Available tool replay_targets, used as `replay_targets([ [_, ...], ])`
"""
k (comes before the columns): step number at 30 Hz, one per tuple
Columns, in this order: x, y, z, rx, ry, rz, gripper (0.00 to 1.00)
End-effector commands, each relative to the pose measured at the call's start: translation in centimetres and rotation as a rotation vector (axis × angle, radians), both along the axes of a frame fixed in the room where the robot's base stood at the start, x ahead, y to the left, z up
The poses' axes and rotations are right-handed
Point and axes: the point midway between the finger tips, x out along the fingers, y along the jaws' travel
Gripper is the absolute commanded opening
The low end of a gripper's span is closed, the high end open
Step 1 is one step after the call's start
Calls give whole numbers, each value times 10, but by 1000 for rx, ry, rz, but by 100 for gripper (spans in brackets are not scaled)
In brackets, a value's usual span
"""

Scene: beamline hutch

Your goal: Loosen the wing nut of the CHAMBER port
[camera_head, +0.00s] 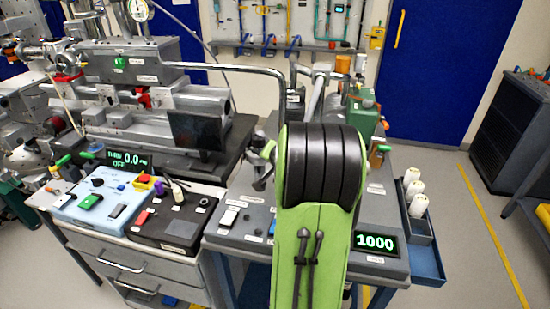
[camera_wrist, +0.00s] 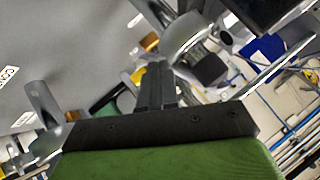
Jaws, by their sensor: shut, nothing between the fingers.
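My gripper (camera_wrist: 156,75) shows in the wrist view with its two dark fingers together and nothing between them. A rounded grey metal fitting (camera_wrist: 190,38) with a dark block beside it lies beyond the fingertips, apart from them as far as I can tell. In the head view a grey vacuum vessel (camera_head: 125,60) with a green button and small labels stands at the back left. A bent grey pipe (camera_head: 235,70) runs from it to the right. I cannot make out the CHAMBER label or a wing nut for certain.
A grey cart top (camera_head: 235,245) with switches and a display reading 1000 (camera_head: 375,242) lies under my arm. A blue control box (camera_head: 95,205) and a black box (camera_head: 170,220) stand left. A side tray (camera_head: 425,240) holds white bottles.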

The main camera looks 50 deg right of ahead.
Motion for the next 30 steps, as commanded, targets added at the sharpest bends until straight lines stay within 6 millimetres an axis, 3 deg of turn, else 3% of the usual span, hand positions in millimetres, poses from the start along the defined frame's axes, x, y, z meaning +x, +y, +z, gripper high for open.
replay_targets([
  [14,5,2,1,-43,97,4,0],
  [30,13,6,1,-148,350,2,0],
])
